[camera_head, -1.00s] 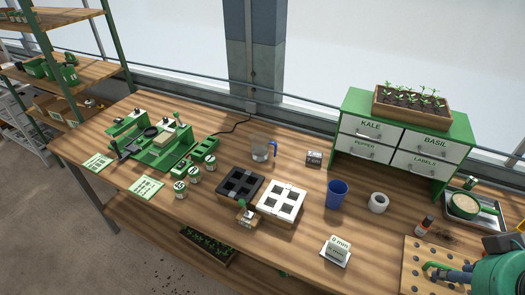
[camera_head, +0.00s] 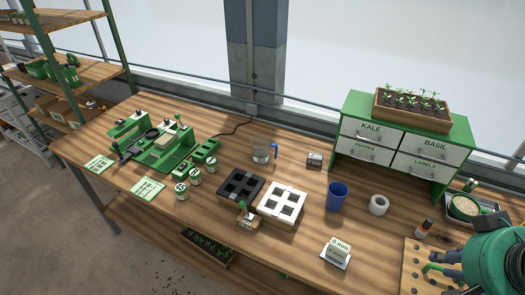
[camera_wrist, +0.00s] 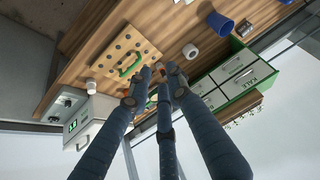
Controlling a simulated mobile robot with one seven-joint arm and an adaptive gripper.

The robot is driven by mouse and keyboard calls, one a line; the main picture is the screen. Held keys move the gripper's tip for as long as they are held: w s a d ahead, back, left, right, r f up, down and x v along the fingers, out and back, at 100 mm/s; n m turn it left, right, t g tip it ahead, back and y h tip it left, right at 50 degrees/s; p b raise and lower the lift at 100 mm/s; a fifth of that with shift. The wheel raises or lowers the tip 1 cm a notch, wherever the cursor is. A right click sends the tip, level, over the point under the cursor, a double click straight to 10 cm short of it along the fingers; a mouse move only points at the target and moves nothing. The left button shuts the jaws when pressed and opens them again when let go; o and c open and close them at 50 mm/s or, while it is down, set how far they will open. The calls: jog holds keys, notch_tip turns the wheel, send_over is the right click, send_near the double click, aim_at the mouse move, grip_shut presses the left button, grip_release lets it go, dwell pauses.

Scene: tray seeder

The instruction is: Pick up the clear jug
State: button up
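The clear jug (camera_head: 261,154) stands upright on the wooden bench, near its back edge, left of the middle of the head view. Its blue handle (camera_head: 274,150) points right. My gripper (camera_head: 447,266) is at the lower right of the head view, over the pegboard and far to the right of the jug. In the wrist view my gripper (camera_wrist: 158,71) has its dark blue fingers apart with nothing between them. It looks open. I cannot make out the jug clearly in the wrist view.
Between gripper and jug stand a blue cup (camera_head: 337,196), a white roll (camera_head: 379,204) and a small 0 mm block (camera_head: 338,250). Black (camera_head: 239,185) and white (camera_head: 282,203) trays lie in front of the jug. A green drawer cabinet (camera_head: 402,150) stands behind. Bare wood surrounds the jug.

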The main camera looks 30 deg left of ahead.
jog(key=w+a+r+n+t+y+p, duration=0.1)
jog(key=w+a+r+y+p, duration=0.15)
jog(key=w+a, duration=0.95)
jog(key=w+a+r+n+y+p, duration=0.15)
jog(key=w+a+p, duration=0.25)
jog(key=w+a, duration=0.8)
jog(key=w+a+f+p, duration=0.3)
jog(key=w+a+f, duration=0.3)
jog(key=w+a, duration=0.5)
jog(key=t+h+p, duration=0.2)
jog(key=p, duration=0.3)
send_near(263, 150)
jog(key=w+d, duration=0.2)
jog(key=d, duration=0.3)
jog(key=shift+w+f+m, duration=0.25)
jog(key=shift+f+m, duration=0.1)
jog(key=shift+f, duration=0.05)
jog(key=shift+f, duration=0.1)
jog(key=shift+b+x, duration=0.5)
jog(key=shift+x, duration=3.75)
jog(key=shift+d+f, duration=0.15)
